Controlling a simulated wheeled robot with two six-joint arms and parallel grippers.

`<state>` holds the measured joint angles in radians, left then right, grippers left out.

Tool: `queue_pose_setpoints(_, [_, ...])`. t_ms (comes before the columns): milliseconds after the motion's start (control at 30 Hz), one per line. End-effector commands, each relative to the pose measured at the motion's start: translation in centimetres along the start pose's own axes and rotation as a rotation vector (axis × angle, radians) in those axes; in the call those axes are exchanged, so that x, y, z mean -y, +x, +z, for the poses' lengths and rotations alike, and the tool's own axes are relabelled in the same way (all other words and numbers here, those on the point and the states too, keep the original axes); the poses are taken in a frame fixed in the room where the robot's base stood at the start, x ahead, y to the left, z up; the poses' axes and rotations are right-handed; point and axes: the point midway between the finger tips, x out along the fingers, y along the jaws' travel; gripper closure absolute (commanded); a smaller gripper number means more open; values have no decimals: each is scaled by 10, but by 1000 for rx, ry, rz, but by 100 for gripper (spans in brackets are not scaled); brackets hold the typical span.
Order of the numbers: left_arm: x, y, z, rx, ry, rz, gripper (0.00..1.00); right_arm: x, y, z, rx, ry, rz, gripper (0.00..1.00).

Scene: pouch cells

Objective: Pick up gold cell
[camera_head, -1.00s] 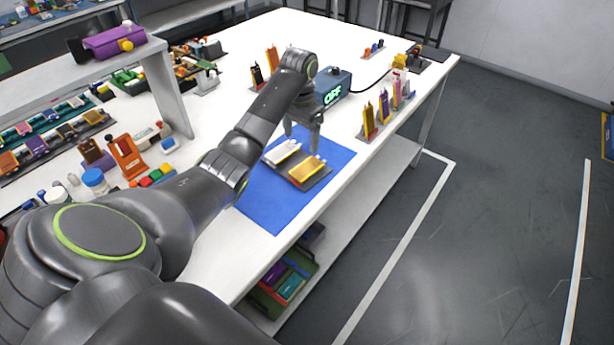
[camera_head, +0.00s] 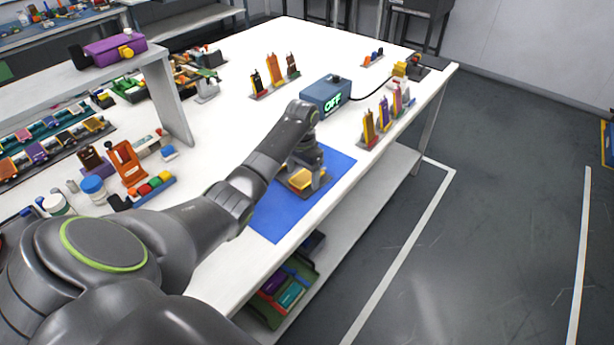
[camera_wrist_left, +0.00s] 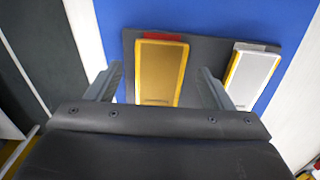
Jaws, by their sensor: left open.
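The gold cell (camera_wrist_left: 160,75) lies flat on a dark grey tray (camera_wrist_left: 207,45) on the blue mat (camera_head: 275,212). In the head view the gold cell (camera_head: 300,179) shows partly, under my left gripper (camera_head: 308,182). In the left wrist view my left gripper (camera_wrist_left: 158,85) is open, with one finger on each side of the gold cell's near part. I cannot tell how high the fingertips are above the tray. A silver cell (camera_wrist_left: 250,75) with a yellow edge lies beside it on the right of the tray. My right gripper is not in view.
A blue box reading OFF (camera_head: 326,94) stands behind the mat. Racks with upright cells (camera_head: 383,120) stand at the right edge and at the back (camera_head: 274,75). An orange stand (camera_head: 126,162) is at left. The front of the blue mat is bare.

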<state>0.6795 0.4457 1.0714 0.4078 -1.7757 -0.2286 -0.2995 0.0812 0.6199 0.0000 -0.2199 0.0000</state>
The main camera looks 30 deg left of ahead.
Motion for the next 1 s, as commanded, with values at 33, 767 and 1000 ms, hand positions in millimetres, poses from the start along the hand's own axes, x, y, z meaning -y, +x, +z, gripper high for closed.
queue_pose_setpoints(33, [0,0,0,0,0,0,25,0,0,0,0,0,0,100])
queue_pose_setpoints(767, [0,5,0,0,0,1,25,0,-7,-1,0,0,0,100])
queue_pose_setpoints(1000, [0,5,0,0,0,1,37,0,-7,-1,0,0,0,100])
